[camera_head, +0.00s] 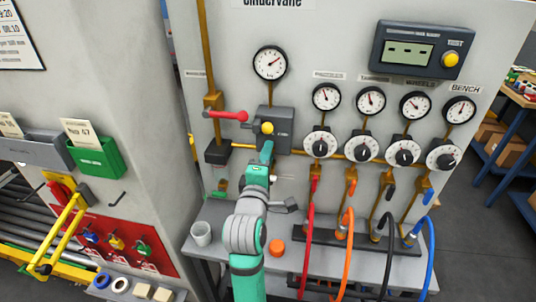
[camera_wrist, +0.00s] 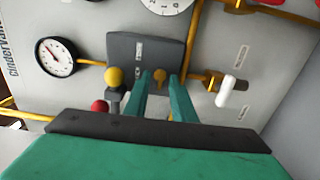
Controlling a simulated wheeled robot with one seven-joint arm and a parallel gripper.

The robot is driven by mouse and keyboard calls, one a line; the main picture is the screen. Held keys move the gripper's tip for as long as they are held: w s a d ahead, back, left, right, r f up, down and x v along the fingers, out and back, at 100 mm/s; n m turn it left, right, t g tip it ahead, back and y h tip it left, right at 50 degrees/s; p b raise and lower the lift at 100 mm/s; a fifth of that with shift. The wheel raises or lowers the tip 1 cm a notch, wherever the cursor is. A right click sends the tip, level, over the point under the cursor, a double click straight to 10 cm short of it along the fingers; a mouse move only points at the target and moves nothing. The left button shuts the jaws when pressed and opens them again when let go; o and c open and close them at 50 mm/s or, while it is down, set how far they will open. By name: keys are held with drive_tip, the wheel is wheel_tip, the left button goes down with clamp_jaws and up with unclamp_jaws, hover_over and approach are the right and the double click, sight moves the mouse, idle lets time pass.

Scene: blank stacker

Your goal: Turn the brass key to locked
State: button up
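The brass key (camera_wrist: 160,75) sits on a dark grey box (camera_wrist: 132,48) in the wrist view, to the right of a yellow knob (camera_wrist: 115,77). My gripper (camera_wrist: 160,82) is open, with its two green fingertips on either side of the key. A narrow gap seems to show beside the key, and I cannot tell whether a fingertip touches it. In the head view my gripper (camera_head: 266,150) reaches the lower front of the grey box (camera_head: 284,118), and the key is hidden behind it. The lock markings are too small to read.
A red lever (camera_head: 228,116) on a brass pipe is left of the box. White dials (camera_head: 320,143) and gauges line the panel to the right. Below are coloured hoses (camera_head: 347,235), a grey cup (camera_head: 201,233) and an orange cap (camera_head: 277,247) on a shelf.

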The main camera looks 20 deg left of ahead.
drive_tip(key=shift+w, duration=0.25)
clamp_jaws()
